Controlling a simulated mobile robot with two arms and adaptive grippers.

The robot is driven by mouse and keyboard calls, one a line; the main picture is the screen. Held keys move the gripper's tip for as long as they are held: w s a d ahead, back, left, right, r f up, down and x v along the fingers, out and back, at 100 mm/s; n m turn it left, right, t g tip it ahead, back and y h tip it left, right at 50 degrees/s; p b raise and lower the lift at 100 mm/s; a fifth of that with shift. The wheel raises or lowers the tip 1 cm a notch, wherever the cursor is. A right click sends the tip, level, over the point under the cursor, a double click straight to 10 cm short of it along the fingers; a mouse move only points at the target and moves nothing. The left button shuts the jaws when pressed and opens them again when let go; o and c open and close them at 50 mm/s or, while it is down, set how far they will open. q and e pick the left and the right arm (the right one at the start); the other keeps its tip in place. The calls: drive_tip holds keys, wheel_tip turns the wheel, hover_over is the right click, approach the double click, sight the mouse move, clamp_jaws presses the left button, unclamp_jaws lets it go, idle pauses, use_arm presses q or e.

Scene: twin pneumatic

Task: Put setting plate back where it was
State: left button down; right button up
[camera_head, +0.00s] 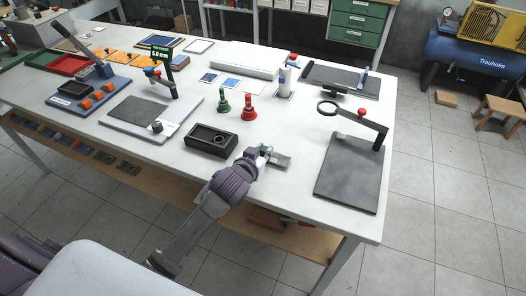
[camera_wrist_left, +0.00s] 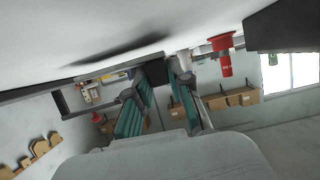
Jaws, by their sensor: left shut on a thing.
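My left gripper (camera_head: 265,154) reaches in over the front part of the white table. It is shut on a small flat grey plate (camera_head: 281,159), which I take to be the setting plate. In the left wrist view the two teal-padded fingers (camera_wrist_left: 156,100) show close up. The gripped part of the plate is hard to make out there. My right gripper is not in view.
A grey board (camera_head: 138,110) with a gauge stand lies left. White table surface (camera_head: 290,130) is clear between.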

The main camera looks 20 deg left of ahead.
use_arm(q)
drive_tip(key=shift+s+d+f+b, duration=0.1)
drive_tip(key=shift+s+f+b, duration=0.1)
drive_tip(key=shift+f, duration=0.35)
drive_tip(key=shift+s+d+f+b, duration=0.1)
drive_tip(key=shift+s+f, duration=0.1)
drive_tip(key=shift+f, duration=0.45)
drive_tip(key=c, duration=1)
unclamp_jaws()
drive_tip(key=shift+s, duration=0.3)
drive_tip(key=s+r, duration=0.1)
drive_tip(key=s, duration=0.1)
drive_tip(key=s+r, duration=0.4)
drive_tip(key=shift+s+a+r, duration=0.15)
drive_tip(key=shift+a, duration=0.15)
